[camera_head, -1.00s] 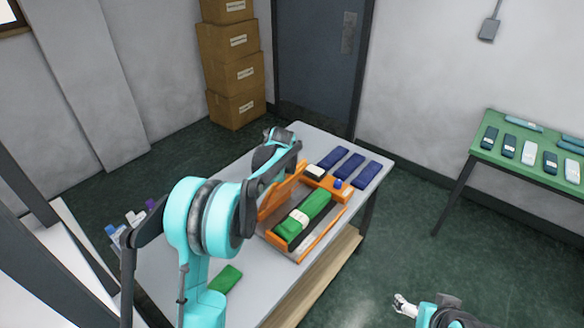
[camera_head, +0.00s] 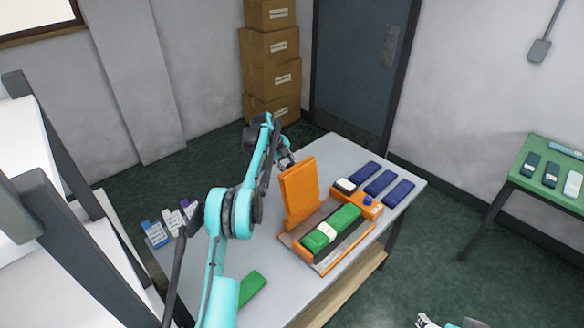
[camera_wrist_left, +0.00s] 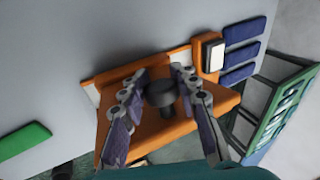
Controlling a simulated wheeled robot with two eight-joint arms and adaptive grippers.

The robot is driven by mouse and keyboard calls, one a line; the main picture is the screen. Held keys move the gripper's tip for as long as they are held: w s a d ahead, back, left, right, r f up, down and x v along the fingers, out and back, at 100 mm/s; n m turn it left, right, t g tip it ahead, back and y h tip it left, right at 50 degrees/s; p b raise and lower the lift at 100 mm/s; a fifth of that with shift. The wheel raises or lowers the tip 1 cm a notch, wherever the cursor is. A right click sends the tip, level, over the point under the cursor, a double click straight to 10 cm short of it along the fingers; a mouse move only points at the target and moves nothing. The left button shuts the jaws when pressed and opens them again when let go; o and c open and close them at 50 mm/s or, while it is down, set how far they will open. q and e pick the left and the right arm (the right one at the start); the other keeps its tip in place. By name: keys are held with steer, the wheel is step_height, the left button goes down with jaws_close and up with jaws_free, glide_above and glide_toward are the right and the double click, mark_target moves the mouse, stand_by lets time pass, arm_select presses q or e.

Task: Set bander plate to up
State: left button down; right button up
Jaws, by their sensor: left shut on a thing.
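The orange bander plate (camera_head: 300,190) stands close to upright on the left side of the bander in the head view. In the left wrist view the plate (camera_wrist_left: 150,128) shows behind a dark round knob (camera_wrist_left: 162,94). My left gripper (camera_head: 287,161) is at the plate's upper left edge, its fingers (camera_wrist_left: 160,80) shut on the knob from both sides. A green knitted piece with a white band (camera_head: 328,232) lies in the bander's bed (camera_head: 313,258). My right gripper (camera_head: 427,321) is partly cut off at the bottom edge, apart from the table.
Several blue folded pieces (camera_head: 381,183) lie at the table's right end. Another green piece (camera_head: 250,288) lies at the front left. Label packs (camera_head: 156,234) are at the left. A green table (camera_head: 540,185) stands at right, stacked boxes (camera_head: 271,77) behind.

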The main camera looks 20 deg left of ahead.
arm_select(q)
steer(key=shift+a+f, duration=0.2)
steer(key=shift+a, duration=0.1)
steer(key=c, duration=1.1)
jaws_free()
steer(key=v, duration=1.2)
